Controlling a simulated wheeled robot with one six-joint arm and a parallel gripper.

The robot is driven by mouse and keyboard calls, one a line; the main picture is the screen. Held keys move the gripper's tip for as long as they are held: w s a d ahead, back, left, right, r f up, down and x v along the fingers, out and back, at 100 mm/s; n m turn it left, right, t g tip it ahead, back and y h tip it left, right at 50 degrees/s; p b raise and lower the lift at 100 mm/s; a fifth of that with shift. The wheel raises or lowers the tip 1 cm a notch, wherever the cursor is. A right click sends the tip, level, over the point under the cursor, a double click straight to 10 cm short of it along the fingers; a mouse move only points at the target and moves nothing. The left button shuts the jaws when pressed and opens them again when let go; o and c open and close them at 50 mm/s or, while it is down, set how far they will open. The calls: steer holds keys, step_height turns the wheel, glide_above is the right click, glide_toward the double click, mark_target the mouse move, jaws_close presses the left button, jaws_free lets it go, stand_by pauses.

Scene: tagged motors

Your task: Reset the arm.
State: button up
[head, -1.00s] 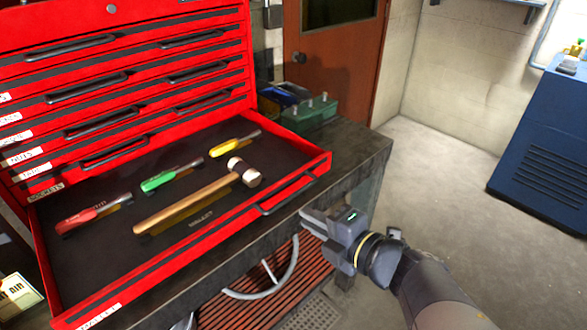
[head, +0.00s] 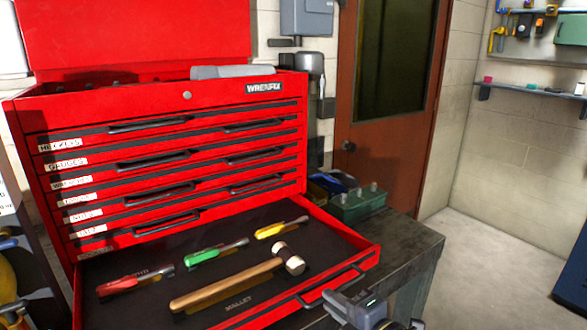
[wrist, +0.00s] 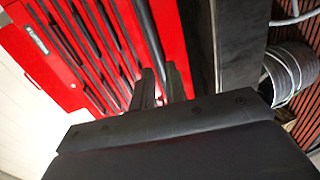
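My gripper (head: 332,304) is at the lower edge of the head view, just in front of the open drawer's front right part, near its handle. The red tool chest (head: 190,95) stands behind. Its open bottom drawer (head: 340,268) holds a wooden-handled mallet (head: 235,283) and red (head: 120,286), green (head: 200,256) and yellow (head: 270,230) handled screwdrivers. Most of my arm is out of the head view.
The dark workbench (head: 415,245) carries the chest and a green block with pegs (head: 358,204). A brown door (head: 390,110) is behind. Open floor (head: 490,260) lies to the right. A round metal object (wrist: 290,72) shows at the wrist view's right.

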steer(key=shift+x, duration=1.55)
steer(key=shift+d, duration=0.1)
